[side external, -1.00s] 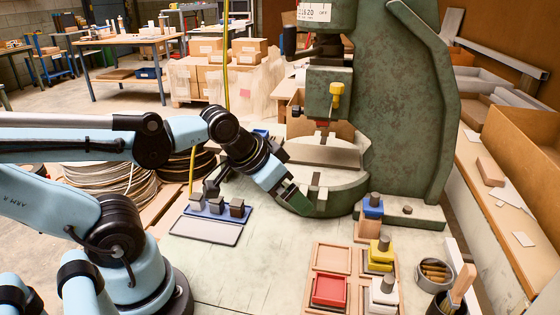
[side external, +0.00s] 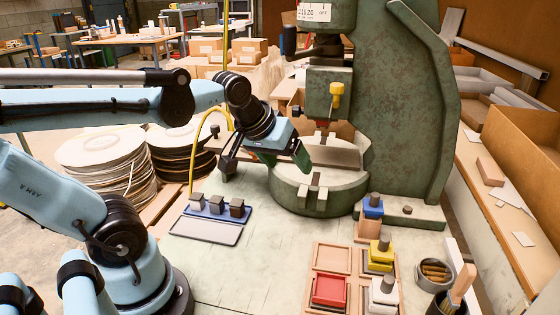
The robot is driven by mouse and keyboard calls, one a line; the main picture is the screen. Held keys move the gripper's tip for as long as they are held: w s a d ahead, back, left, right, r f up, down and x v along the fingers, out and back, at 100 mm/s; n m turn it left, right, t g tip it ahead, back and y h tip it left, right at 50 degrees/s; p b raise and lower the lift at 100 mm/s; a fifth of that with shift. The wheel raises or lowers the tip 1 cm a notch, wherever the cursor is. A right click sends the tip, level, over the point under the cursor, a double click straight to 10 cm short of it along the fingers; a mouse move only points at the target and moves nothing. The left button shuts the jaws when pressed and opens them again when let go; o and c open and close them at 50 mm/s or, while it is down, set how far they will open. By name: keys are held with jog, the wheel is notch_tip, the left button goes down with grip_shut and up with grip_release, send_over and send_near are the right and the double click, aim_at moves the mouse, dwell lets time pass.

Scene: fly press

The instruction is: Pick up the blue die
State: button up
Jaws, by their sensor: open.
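The blue die (side external: 373,206), a blue block with a dark grey knob on top, sits upright in a wooden holder at the right of the green bench top. My gripper (side external: 299,154) is open and hangs above the press's round bed, up and to the left of the blue die and clearly apart from it. A green pad shows at its end; the gap between the jaws is hard to see from this side. Nothing shows between the jaws.
The green fly press (side external: 402,110) stands behind, its ram over the round bed (side external: 345,194). Yellow (side external: 381,247), white (side external: 384,290) and red (side external: 329,290) dies stand in front of the blue one. A blue tray (side external: 232,215) with grey blocks lies left. The middle bench is bare.

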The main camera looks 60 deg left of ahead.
jog(key=w+a+r+n+g, duration=0.2)
jog(key=a+r+n, duration=0.1)
jog(key=a+n, duration=0.45)
jog(key=w+a+r+n+g, duration=0.2)
jog(key=a+r+n, duration=0.1)
jog(key=a+n, duration=0.45)
jog(key=w+a+r+n+g, duration=0.1)
jog(key=a+r+n+g, duration=0.15)
jog(key=a+n, duration=0.5)
jog(key=shift+m+h, duration=0.4)
jog(key=shift+m, duration=0.05)
jog(key=shift+w+a+f, duration=0.1)
jog(key=shift+a+f, duration=0.05)
jog(key=shift+f, duration=1.5)
jog(key=shift+w+a+f, duration=0.1)
jog(key=shift+f, duration=1.55)
jog(key=shift+w+d+f, duration=0.1)
jog(key=shift+w+f, duration=0.05)
jog(key=shift+f, duration=0.7)
jog(key=shift+w+f, duration=0.2)
jog(key=shift+f, duration=0.7)
jog(key=shift+w+d+f, duration=0.1)
jog(key=shift+w+f, duration=0.05)
jog(key=shift+f, duration=0.7)
jog(key=shift+a, duration=0.1)
jog(key=c, duration=1.4)
grip_shut()
